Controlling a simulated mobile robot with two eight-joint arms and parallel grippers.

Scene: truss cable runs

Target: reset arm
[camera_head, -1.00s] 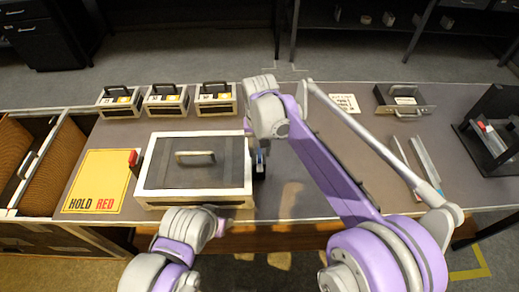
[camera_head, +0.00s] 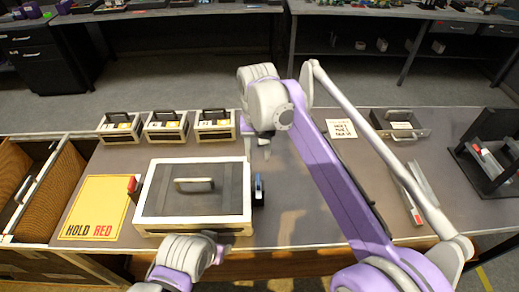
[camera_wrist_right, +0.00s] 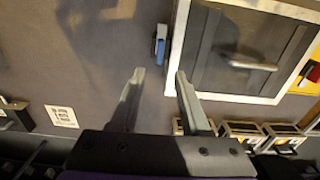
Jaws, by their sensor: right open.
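My right gripper (camera_head: 259,153) hangs from the purple and white right arm over the table (camera_head: 300,200), by the top right corner of a large grey case (camera_head: 190,207). In the right wrist view its two fingers (camera_wrist_right: 160,74) are apart with nothing between them. A small blue and black item (camera_head: 259,189) stands against the case's right side, a little nearer than the gripper. It also shows ahead of the fingers in the wrist view (camera_wrist_right: 160,45). My left arm is low in the head view, in front of the case; whether its gripper is open cannot be seen.
Three small handled boxes (camera_head: 166,127) line the table's back left. A yellow HOLD RED board (camera_head: 97,205) lies left of the case. An open tray (camera_head: 398,124), a white note (camera_head: 341,129), long strips (camera_head: 422,183) and a dark rack (camera_head: 487,160) are at right. Mid-table is mostly clear.

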